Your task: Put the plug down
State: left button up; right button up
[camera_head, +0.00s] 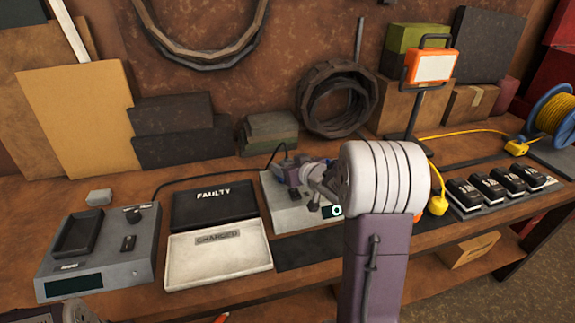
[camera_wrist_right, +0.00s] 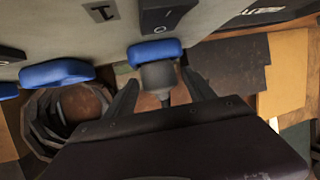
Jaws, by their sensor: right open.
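A grey plug (camera_wrist_right: 158,77) with a dark cable shows in the right wrist view, at a blue-rimmed socket on a grey device. I cannot tell whether it is seated in the socket. My right gripper (camera_wrist_right: 161,82) is open, with one dark finger on each side of the plug and a gap visible beside it. In the head view my right gripper (camera_head: 294,180) is over the grey device (camera_head: 285,212) at the middle of the bench, and my own arm hides much of that device. My left gripper is out of view.
A black FAULTY tray (camera_head: 213,207) and a white CHARGED tray (camera_head: 218,270) lie left of the device. A tester (camera_head: 100,250) stands further left. A work lamp (camera_head: 430,67), a yellow plug (camera_head: 438,204) and several black batteries (camera_head: 500,184) are right.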

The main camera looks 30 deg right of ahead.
jog(key=p+v, duration=0.3)
jog(key=v, duration=0.8)
jog(key=shift+r, duration=0.25)
jog(key=shift+s, duration=0.45)
jog(key=shift+a, duration=0.1)
